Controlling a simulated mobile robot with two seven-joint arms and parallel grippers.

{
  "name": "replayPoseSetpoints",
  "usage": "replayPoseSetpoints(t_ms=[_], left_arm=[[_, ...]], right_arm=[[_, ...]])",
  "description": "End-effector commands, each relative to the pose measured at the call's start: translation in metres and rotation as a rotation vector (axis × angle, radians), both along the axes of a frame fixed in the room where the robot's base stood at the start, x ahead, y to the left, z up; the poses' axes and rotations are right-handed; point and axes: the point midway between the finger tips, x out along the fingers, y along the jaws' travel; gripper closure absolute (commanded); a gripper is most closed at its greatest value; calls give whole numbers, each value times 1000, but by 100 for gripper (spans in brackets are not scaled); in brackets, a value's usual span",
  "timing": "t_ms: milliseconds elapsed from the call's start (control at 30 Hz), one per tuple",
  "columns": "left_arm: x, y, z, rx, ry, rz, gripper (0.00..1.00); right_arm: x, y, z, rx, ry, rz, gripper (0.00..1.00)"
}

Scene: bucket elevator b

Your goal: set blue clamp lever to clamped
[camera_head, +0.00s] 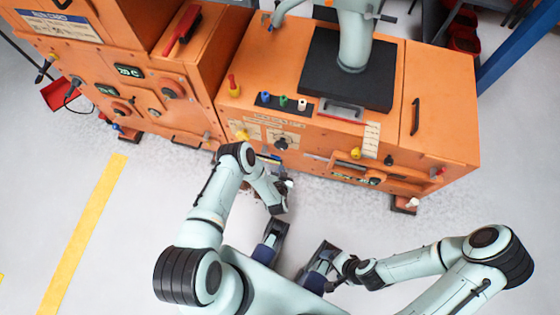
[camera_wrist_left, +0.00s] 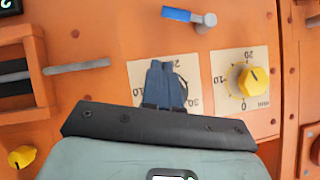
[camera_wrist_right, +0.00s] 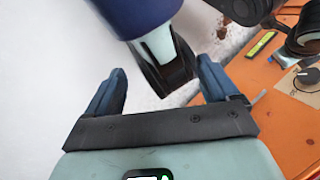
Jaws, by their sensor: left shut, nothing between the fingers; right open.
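The blue clamp lever (camera_wrist_left: 188,15) shows at the top of the left wrist view, with a blue grip pointing left from a silver metal pivot on the orange panel. My left gripper (camera_wrist_left: 160,64) is shut and empty. Its fingers are in front of a dial plate below the lever in that view, apart from the lever, and hide most of the dial. In the head view my left gripper (camera_head: 284,184) is low at the front of the orange machine. My right gripper (camera_wrist_right: 160,66) is open and empty, away from the panel; its hand shows at the lower middle of the head view (camera_head: 346,268).
A yellow knob (camera_wrist_left: 252,80) is right of my left fingers, and a metal bar (camera_wrist_left: 77,66) sticks out to the left. The orange machine (camera_head: 440,130) carries blue, green and white knobs on a black strip. Grey floor (camera_head: 130,230) is clear at left.

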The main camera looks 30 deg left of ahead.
Motion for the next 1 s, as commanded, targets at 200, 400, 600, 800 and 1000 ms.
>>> replayPoseSetpoints(t_ms=[200,400,600,800,1000], left_arm=[[36,18,-30,1,-1,4,100],[59,31,-55,-1,4,4,100],[63,38,-75,0,2,1,100],[64,40,-79,0,0,0,100],[64,40,-79,0,0,0,100]], right_arm=[[22,-9,-24,-27,-59,-24,12],[47,-21,-44,-59,-126,-52,12],[64,-29,-55,-81,-172,-70,12],[68,-32,-56,-86,-184,-75,12],[68,-31,-56,-86,-184,-75,12]])
